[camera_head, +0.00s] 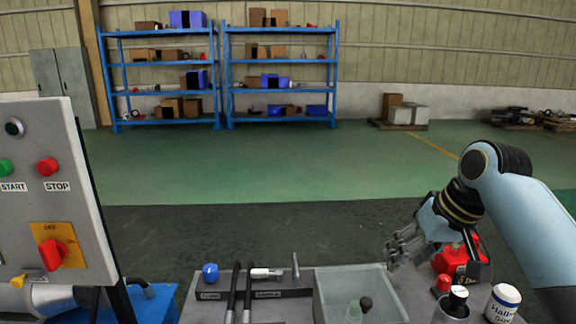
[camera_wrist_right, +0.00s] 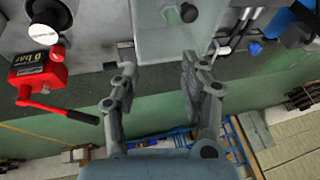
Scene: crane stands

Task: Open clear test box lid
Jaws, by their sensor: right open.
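The clear test box (camera_head: 340,284) stands on the grey bench top at the bottom of the head view, cut off by the lower edge. A dark round piece (camera_head: 366,303) and a pale green bottle-like shape (camera_head: 353,312) show in or through it. I cannot make out a separate lid or its edge. My right gripper (camera_head: 398,247) is open and empty, just above the box's far right corner. In the right wrist view the box (camera_wrist_right: 160,42) lies beyond the gap between the fingers (camera_wrist_right: 160,76); contact cannot be told. My left gripper is not in view.
A START/STOP control panel (camera_head: 60,190) rises at the left.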

